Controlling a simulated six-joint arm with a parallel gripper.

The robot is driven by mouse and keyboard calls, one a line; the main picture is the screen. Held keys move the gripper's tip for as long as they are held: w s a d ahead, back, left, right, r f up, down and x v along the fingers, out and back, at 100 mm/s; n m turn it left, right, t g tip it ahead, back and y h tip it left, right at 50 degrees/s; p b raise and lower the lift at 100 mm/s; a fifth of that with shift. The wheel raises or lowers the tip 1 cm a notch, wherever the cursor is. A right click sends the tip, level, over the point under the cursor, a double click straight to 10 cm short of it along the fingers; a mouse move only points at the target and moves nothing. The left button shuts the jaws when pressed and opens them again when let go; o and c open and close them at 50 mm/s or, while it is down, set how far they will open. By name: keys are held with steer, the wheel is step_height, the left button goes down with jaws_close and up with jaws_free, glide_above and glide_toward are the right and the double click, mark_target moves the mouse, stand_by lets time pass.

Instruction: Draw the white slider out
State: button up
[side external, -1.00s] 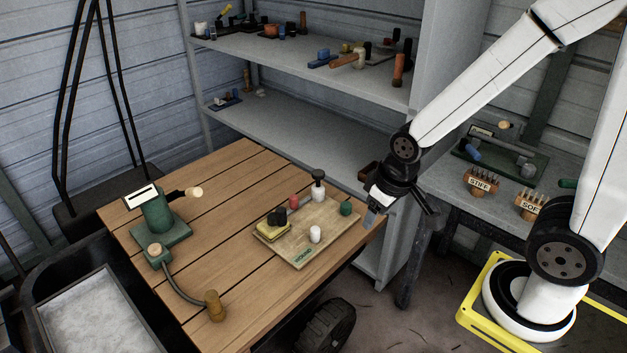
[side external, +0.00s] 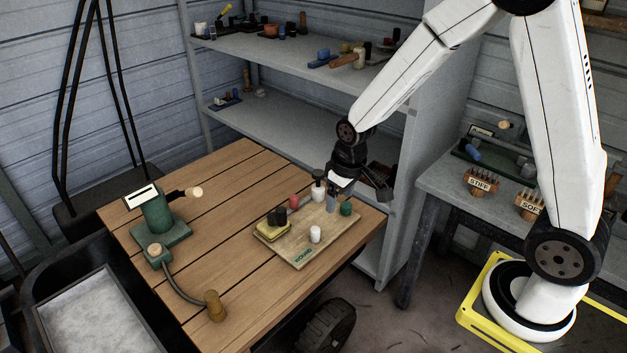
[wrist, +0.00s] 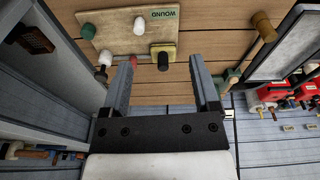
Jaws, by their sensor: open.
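A board (side external: 304,252) labelled "WOUND" lies on the wooden table and bears small coloured pieces. A white cylindrical piece (side external: 315,234) stands near its front edge; it shows in the wrist view as a white round top (wrist: 139,26). I cannot tell for certain that this is the white slider; a green device (side external: 157,211) at left also has a white plate (side external: 141,196). My gripper (side external: 331,205) is open and empty, above the board's back right part, apart from the white piece. In the wrist view its two fingers (wrist: 165,60) are wide apart.
The grey shelf (side external: 300,134) stands behind. The table's middle is clear.

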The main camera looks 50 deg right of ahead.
steer(key=w+d+f, duration=0.3)
steer(key=w+f, duration=0.4)
steer(key=w, duration=0.1)
steer(key=n+g, duration=0.1)
steer(key=g, duration=0.1)
glide_above(315, 228)
step_height(315, 228, down, 10)
steer(key=shift+s+a+r, duration=0.1)
steer(key=shift+s+a, duration=0.05)
steer(key=shift+f, duration=0.45)
steer(key=shift+f, duration=3.85)
jaws_close()
